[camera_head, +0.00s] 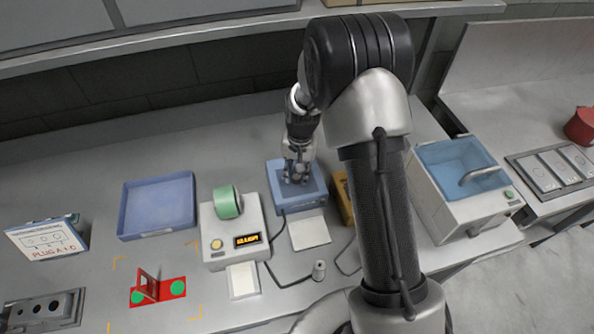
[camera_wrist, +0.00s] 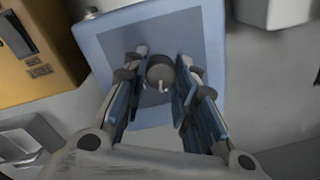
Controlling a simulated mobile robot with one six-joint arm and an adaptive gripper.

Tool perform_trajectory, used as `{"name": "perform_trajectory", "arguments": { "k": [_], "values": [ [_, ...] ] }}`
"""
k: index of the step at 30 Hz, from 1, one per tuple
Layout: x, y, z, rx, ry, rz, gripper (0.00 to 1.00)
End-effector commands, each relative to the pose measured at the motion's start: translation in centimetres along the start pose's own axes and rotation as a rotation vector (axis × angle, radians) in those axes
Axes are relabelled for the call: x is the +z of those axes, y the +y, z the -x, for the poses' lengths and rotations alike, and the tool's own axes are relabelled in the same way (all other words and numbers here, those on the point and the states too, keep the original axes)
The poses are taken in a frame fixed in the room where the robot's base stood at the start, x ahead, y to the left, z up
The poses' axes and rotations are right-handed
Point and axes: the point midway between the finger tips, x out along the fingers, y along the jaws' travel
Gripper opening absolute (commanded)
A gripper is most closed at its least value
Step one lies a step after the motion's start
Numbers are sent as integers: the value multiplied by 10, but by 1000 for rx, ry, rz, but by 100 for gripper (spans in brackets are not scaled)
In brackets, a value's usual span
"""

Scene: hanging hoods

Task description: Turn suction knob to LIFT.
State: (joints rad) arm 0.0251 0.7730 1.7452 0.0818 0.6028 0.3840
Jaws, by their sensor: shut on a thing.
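The suction knob (camera_wrist: 160,72) is a small round grey knob with a pale mark. It sits on the top face of a blue box (camera_wrist: 100,47), which is also in the head view (camera_head: 294,207). My gripper (camera_wrist: 158,82) reaches down over the box, with one finger on each side of the knob, and is shut on it. In the head view my gripper (camera_head: 297,174) hides most of the knob. No LIFT label can be read in either view.
A yellow box (camera_wrist: 42,72) stands beside the blue box, partly behind my arm in the head view. On its other side is a white device (camera_head: 220,240) with a green roll. A blue tray (camera_head: 157,205) and a sink unit (camera_head: 455,205) stand farther out. Cables lie in front.

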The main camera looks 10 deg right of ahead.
Motion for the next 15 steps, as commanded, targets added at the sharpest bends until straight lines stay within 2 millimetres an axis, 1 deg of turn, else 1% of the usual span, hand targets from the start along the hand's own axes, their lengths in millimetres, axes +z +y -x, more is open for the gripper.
{"name": "perform_trajectory", "arguments": {
  "k": [15],
  "values": [
    [1,0,1,0,25,-475,2]
  ]
}}
